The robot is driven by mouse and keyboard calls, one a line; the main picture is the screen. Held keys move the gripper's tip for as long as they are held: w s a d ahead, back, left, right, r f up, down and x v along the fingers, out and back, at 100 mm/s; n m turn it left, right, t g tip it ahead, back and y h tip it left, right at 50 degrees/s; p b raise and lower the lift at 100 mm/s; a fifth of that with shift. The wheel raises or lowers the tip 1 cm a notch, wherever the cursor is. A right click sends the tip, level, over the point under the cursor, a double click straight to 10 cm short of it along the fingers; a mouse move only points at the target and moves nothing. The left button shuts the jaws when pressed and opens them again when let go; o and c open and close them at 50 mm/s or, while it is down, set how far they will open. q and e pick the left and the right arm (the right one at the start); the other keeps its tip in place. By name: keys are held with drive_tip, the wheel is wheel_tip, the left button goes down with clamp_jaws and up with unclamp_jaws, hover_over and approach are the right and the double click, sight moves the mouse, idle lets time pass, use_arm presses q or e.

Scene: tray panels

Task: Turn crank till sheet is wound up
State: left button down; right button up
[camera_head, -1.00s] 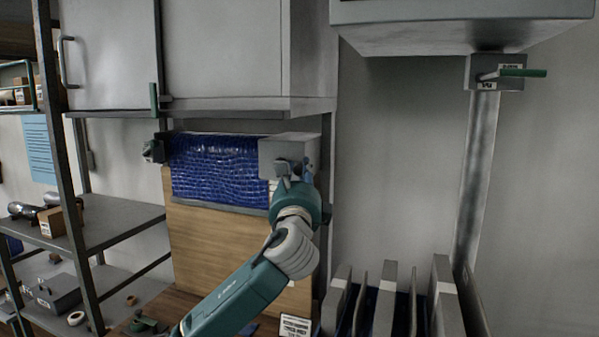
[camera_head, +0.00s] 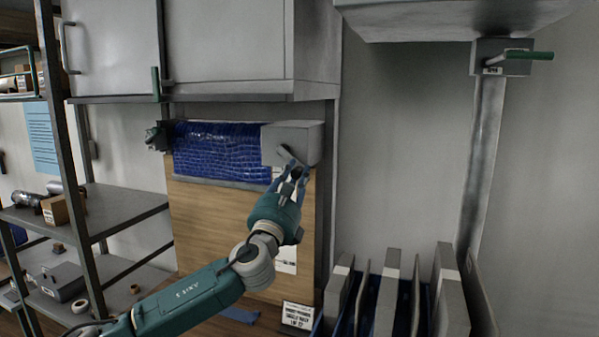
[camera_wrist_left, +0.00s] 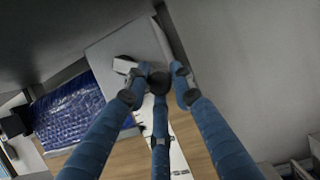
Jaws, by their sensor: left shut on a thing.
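The blue sheet (camera_head: 218,150) hangs from a roller over the upper part of a wooden panel (camera_head: 205,225), with a grey bar along its lower edge. A grey crank box (camera_head: 292,140) is at its right end; it also shows in the left wrist view (camera_wrist_left: 140,42). The crank arm (camera_wrist_left: 125,65) sticks out from the box, its dark knob (camera_wrist_left: 159,82) between the fingers. The fingers partly hide the handle. My right gripper is not in view.
Grey cabinets (camera_head: 225,50) hang just above the sheet. A metal shelf (camera_head: 105,215) with small items stands at left. Upright dividers (camera_head: 388,290) stand at lower right. The wall between is clear.

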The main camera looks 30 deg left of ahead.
use_arm(q)
drive_tip(key=s+a+f+m+h+b, duration=0.1)
drive_tip(key=a+m+h, duration=0.4)
drive_tip(key=m, duration=0.9)
drive_tip(key=shift+s+a+f+m+g+h+b, duration=0.15)
drive_tip(key=shift+f+m+g+h+b, duration=0.15)
drive_tip(key=shift+f+h+b, duration=0.55)
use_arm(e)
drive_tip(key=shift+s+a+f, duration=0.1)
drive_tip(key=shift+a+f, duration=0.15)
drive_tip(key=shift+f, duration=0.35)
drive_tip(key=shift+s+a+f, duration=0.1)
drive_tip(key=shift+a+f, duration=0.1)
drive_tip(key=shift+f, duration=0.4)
use_arm(q)
drive_tip(key=shift+h, duration=0.35)
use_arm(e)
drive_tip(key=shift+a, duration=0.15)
use_arm(q)
drive_tip(key=c, duration=1.5)
unclamp_jaws()
drive_tip(key=shift+a, duration=0.1)
drive_tip(key=shift+c, duration=0.2)
